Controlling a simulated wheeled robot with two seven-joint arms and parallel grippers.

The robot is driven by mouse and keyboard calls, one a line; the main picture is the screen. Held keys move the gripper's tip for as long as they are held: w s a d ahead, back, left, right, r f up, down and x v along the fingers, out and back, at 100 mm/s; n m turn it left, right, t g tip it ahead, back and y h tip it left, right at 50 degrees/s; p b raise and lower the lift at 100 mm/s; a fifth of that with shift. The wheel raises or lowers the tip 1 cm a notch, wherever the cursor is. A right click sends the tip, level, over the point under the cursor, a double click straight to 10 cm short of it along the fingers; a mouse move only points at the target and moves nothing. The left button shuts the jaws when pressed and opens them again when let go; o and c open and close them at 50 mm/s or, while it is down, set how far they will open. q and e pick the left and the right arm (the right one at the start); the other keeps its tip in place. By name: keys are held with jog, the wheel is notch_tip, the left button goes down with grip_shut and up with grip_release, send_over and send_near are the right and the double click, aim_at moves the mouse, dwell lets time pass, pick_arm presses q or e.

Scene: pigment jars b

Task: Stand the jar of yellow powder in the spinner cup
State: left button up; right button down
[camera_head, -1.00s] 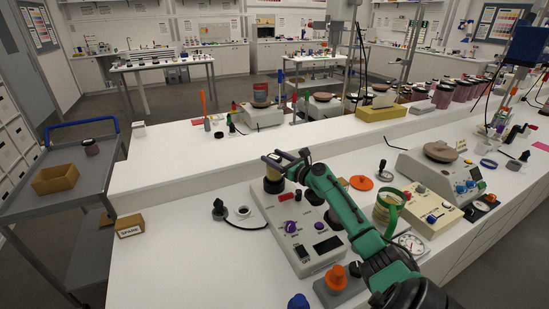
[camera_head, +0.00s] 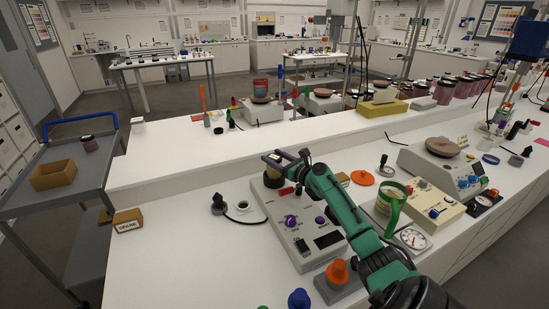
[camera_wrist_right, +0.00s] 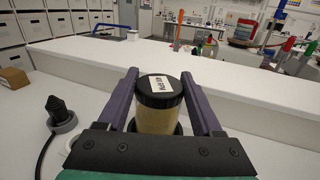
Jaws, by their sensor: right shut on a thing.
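My right gripper (camera_head: 276,161) is shut on the jar of yellow powder (camera_head: 271,171), at the far left end of a pale grey device (camera_head: 301,240) with purple knobs. In the right wrist view the jar (camera_wrist_right: 157,120) stands upright between the two purple fingers of the right gripper (camera_wrist_right: 160,92). It has a black lid with a white label and yellowish contents. A dark ring, which looks like the spinner cup (camera_wrist_right: 179,129), shows around or behind its lower part. The jar's base is hidden, so I cannot tell whether it is seated. My left gripper is not in view.
A black plug-like part (camera_head: 218,203) with a cable stands left of the device. An orange disc (camera_head: 362,178), a green-banded container (camera_head: 391,203) and an orange knob (camera_head: 338,271) are near my right arm. The bench at left front is clear.

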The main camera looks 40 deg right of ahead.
jog(key=shift+f+b, duration=0.6)
jog(key=shift+f, duration=0.15)
grip_release()
jog(key=shift+s, duration=0.1)
jog(key=s+b, duration=0.1)
jog(key=s, duration=1.3)
jog(key=shift+s+d, duration=0.15)
jog(key=shift+s, duration=0.15)
jog(key=shift+w, duration=0.1)
